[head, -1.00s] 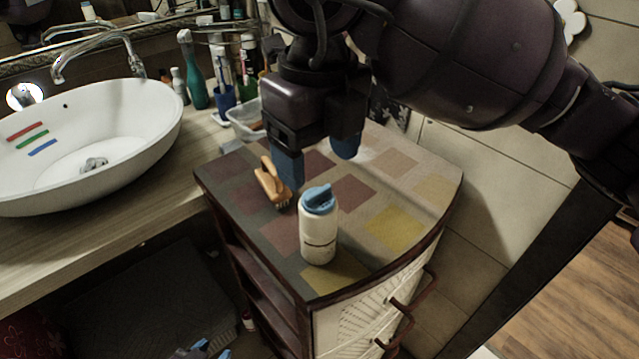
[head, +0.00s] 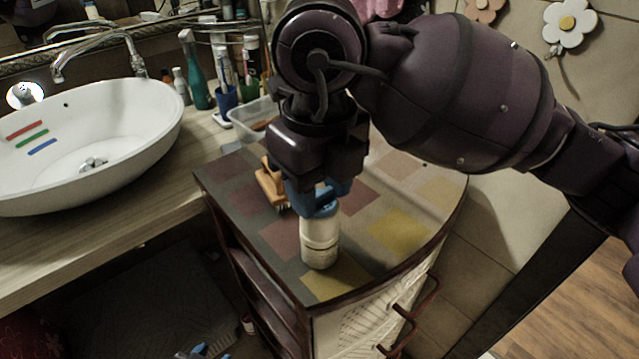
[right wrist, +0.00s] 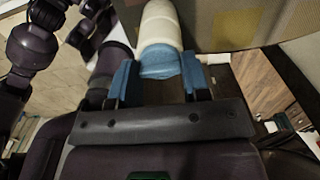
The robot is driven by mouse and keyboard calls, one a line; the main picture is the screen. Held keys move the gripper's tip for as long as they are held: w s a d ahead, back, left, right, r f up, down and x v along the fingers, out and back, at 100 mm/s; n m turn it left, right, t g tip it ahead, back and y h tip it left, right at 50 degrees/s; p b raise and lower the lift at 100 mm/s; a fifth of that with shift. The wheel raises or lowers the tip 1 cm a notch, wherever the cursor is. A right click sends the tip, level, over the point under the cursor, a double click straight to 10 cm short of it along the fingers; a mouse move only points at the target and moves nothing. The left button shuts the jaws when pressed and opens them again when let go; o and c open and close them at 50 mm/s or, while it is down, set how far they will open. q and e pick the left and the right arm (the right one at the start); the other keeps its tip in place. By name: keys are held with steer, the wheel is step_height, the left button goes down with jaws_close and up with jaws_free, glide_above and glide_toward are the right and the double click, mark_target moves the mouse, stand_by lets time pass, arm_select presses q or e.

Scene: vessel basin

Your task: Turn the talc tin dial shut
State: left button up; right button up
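The talc tin (head: 319,246) is a white upright cylinder with a blue dial (head: 326,209) on top, standing near the cabinet top's front corner. My right gripper (head: 323,195) points down over it, its blue fingers at the height of the dial and partly hiding it. In the right wrist view the dial (right wrist: 160,64) lies between the tips of the two open fingers (right wrist: 159,72). I cannot tell whether they touch it. Blue tips of my left gripper (head: 210,353) show low at the bottom edge, apart and away from the tin.
A wooden brush (head: 270,185) lies just left of the right gripper on the patterned cabinet top (head: 400,232). A white basin (head: 95,130) and a clear tray (head: 250,120) with toiletries are on the counter. The cabinet top's right side is clear.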

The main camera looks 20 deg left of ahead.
steer(key=shift+c, duration=0.9)
steer(key=shift+n, duration=0.3)
steer(key=n, duration=0.2)
steer(key=shift+n, duration=0.4)
steer(key=n, duration=0.5)
steer(key=shift+f+b, duration=0.1)
steer(key=shift+b, duration=0.25)
steer(key=n+b, duration=0.1)
steer(key=n, duration=0.4)
steer(key=shift+n+b, duration=0.4)
steer(key=shift+n, duration=1.3)
steer(key=shift+n+b, duration=0.35)
steer(key=shift+n, duration=0.25)
